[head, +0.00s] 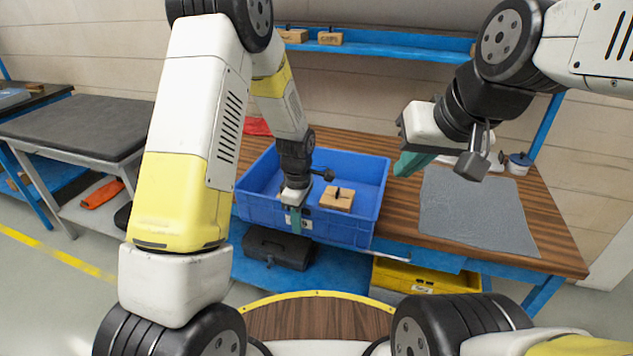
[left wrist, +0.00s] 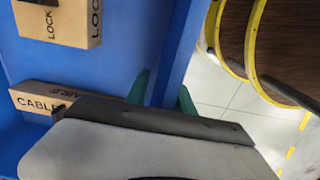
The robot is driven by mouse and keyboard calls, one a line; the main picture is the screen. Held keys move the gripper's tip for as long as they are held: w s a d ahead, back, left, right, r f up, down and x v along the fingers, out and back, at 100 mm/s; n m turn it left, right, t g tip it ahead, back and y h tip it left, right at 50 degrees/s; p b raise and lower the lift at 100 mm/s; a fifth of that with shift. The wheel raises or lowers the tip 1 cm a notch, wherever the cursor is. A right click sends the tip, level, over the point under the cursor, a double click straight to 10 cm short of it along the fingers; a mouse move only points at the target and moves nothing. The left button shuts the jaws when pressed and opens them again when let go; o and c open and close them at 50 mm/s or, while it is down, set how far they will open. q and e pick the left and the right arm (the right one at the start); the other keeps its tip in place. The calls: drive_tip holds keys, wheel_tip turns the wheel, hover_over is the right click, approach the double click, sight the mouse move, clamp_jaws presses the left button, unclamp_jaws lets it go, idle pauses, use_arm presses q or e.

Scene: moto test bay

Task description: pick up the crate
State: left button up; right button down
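The blue crate (head: 362,232) stands on the wooden bench top at its near edge. A cardboard box (head: 338,199) lies inside; in the left wrist view a box marked LOCK (left wrist: 62,22) and one marked CABLE (left wrist: 40,98) show in it. My left gripper (head: 297,218) points down at the crate's near wall. Its green fingers (left wrist: 162,92) stand apart, one on each side of the wall; I cannot tell whether they press on it. My right gripper (head: 408,163) hangs in the air to the right of the crate, apart from it; its finger gap is not visible.
A grey mat (head: 475,210) lies on the bench right of the crate. A black case (head: 278,249) and a yellow bin (head: 425,279) are below the bench top. A blue shelf (head: 385,46) runs behind. A dark-topped table (head: 75,127) stands at left.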

use_arm(q)
drive_tip(key=shift+c, duration=0.4)
clamp_jaws()
idle(0.9)
drive_tip(key=shift+w+d+r, duration=0.1)
drive_tip(key=shift+w, duration=0.05)
